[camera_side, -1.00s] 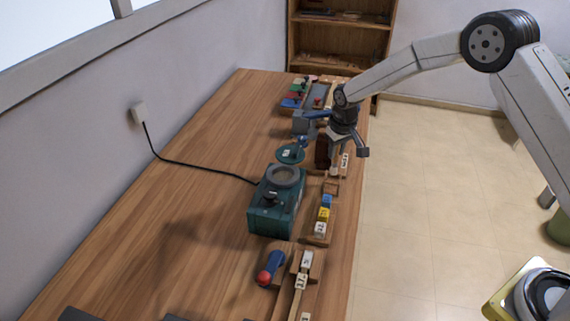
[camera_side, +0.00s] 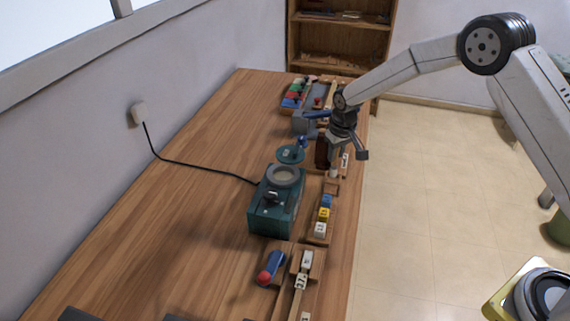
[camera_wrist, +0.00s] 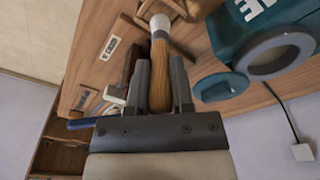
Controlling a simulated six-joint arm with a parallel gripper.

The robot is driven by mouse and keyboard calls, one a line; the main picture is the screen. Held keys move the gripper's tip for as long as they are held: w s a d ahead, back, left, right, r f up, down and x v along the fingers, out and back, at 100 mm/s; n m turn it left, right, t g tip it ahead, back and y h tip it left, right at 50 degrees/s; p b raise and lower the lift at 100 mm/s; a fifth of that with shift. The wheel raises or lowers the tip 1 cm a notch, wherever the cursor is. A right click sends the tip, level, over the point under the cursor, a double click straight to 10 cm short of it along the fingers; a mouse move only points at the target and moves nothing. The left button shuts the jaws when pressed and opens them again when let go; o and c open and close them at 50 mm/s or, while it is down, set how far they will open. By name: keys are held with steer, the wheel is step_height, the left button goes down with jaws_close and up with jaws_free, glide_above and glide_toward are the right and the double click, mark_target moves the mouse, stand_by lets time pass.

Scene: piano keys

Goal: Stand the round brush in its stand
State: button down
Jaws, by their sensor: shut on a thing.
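The round brush (camera_wrist: 160,62) has a wooden handle and a pale end. In the wrist view it lies between the two dark fingers of my gripper (camera_wrist: 160,80), which is shut on it; the pale end points away from me. In the side view my gripper (camera_side: 338,150) is over the right edge of the table, with the pale end (camera_side: 334,172) just below it. A small wooden holder (camera_side: 331,187) is directly below; it may be the stand, and it also shows at the top of the wrist view (camera_wrist: 178,8). I cannot tell whether brush and holder touch.
A teal machine (camera_side: 276,212) with a round grey ring stands left of my gripper, its cable running to the wall. A rack of blue, yellow and white blocks (camera_side: 323,215) lies nearer the camera. A grey tray (camera_side: 303,124) is behind. The table's left side is clear.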

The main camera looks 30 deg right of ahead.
mark_target(334, 164)
steer(key=shift+f, duration=2.55)
stand_by(3.5)
stand_by(0.4)
jaws_free()
steer(key=shift+r, duration=0.2)
stand_by(0.5)
